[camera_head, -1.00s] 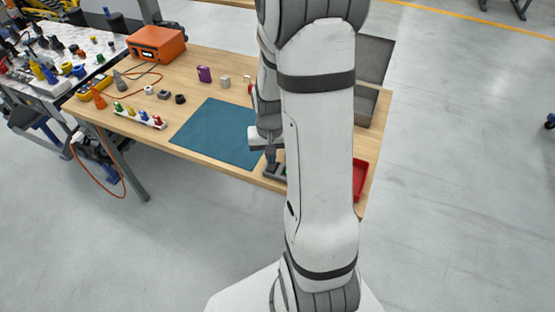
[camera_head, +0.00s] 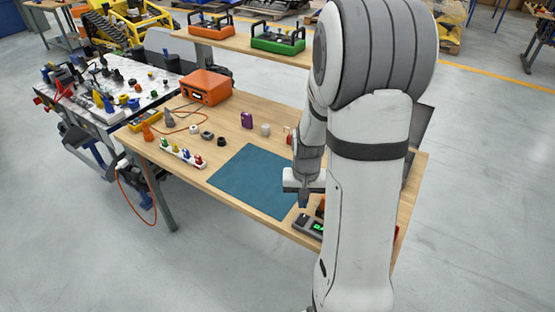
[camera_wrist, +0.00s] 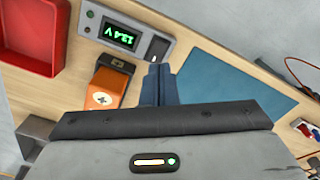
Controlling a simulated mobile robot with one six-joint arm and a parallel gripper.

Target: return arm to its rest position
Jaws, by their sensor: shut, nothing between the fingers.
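My gripper (camera_head: 304,202) hangs fingers-down just off the right edge of the blue mat, close above the grey meter (camera_head: 309,226). In the wrist view the two fingers of my gripper (camera_wrist: 160,72) lie together, with nothing held between them. My arm covers the right part of the workbench (camera_head: 228,132) in the head view.
An orange block with a dark top (camera_wrist: 108,85) lies by the meter. A red tray (camera_wrist: 32,70) is beyond. The blue mat (camera_head: 250,182) is bare. Small coloured parts in a white rack (camera_head: 182,157), a purple block (camera_head: 247,120) and an orange case (camera_head: 206,88) stand on the bench.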

